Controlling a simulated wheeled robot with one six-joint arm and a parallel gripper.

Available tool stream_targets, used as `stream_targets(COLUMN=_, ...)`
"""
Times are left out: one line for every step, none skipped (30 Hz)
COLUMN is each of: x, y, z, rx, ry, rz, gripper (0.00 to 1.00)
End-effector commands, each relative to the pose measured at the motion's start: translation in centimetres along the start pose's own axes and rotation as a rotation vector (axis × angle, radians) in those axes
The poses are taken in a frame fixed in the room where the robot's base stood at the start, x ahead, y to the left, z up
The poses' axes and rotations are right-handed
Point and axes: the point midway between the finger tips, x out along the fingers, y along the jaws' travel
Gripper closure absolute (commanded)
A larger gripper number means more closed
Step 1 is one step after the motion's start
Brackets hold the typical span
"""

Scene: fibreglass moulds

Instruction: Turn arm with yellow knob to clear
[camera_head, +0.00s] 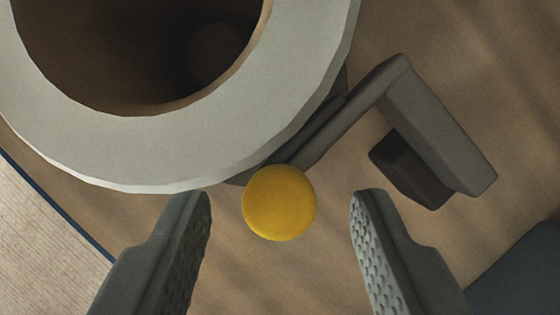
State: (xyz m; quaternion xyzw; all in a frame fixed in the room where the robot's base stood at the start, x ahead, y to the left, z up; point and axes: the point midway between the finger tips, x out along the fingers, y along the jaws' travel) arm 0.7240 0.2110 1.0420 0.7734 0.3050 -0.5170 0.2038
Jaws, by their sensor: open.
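The yellow knob (279,203) is a round disc seen from above, just below the rim of a pale ring-shaped mould. A dark grey arm (335,120) runs from beside the knob up and right to a corner, where a thick bar (435,130) bends down to the right. The arm's join to the knob is partly hidden under it. My gripper (281,205) is open, with one finger left and one right of the knob. Gaps show between the knob and both fingers. How far the fingertips are above or below the knob I cannot tell.
The mould's pale rim (180,155) fills the upper left around a deep brown hollow. A darker block (410,168) sits beside the thick bar. A dark blue-grey surface (525,275) lies at lower right. Bare brown surface shows between the fingers below the knob.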

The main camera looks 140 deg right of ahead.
Motion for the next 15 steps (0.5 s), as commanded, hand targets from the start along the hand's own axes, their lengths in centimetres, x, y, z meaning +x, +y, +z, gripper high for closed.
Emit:
stream_targets(x=0.39, y=-0.02, z=0.00, rx=0.000, ry=-0.001, rz=-0.001, gripper=0.54)
stream_targets(x=0.56, y=-0.02, z=0.00, rx=0.000, ry=-0.001, rz=-0.001, gripper=0.54)
stream_targets(x=0.74, y=-0.02, z=0.00, rx=0.000, ry=-0.001, rz=-0.001, gripper=0.54)
stream_targets(x=0.85, y=-0.02, z=-0.01, rx=0.000, ry=0.000, rz=0.000, gripper=0.54)
stream_targets(x=0.92, y=-0.02, z=-0.01, rx=0.000, ry=0.000, rz=0.000, gripper=0.54)
stream_targets(x=0.99, y=-0.02, z=-0.01, rx=0.000, ry=0.000, rz=0.000, gripper=0.54)
stream_targets(x=1.02, y=-0.01, z=-0.01, rx=0.000, ry=0.000, rz=0.000, gripper=0.54)
stream_targets(x=1.03, y=-0.01, z=-0.01, rx=0.000, ry=0.000, rz=0.000, gripper=0.54)
stream_targets(x=1.04, y=-0.01, z=-0.01, rx=0.000, ry=0.000, rz=0.000, gripper=0.54)
stream_targets(x=1.03, y=-0.01, z=-0.01, rx=0.000, ry=0.000, rz=0.000, gripper=0.54)
stream_targets(x=1.03, y=-0.01, z=-0.01, rx=0.000, ry=0.000, rz=0.000, gripper=0.54)
stream_targets(x=1.02, y=-0.01, z=-0.01, rx=0.000, ry=0.000, rz=0.000, gripper=0.54)
stream_targets(x=1.02, y=-0.01, z=-0.01, rx=0.000, ry=0.000, rz=0.000, gripper=0.54)
stream_targets(x=1.02, y=-0.01, z=0.00, rx=0.000, ry=0.000, rz=0.000, gripper=0.58)
stream_targets(x=1.01, y=-0.01, z=0.00, rx=0.000, ry=0.000, rz=0.000, gripper=0.66)
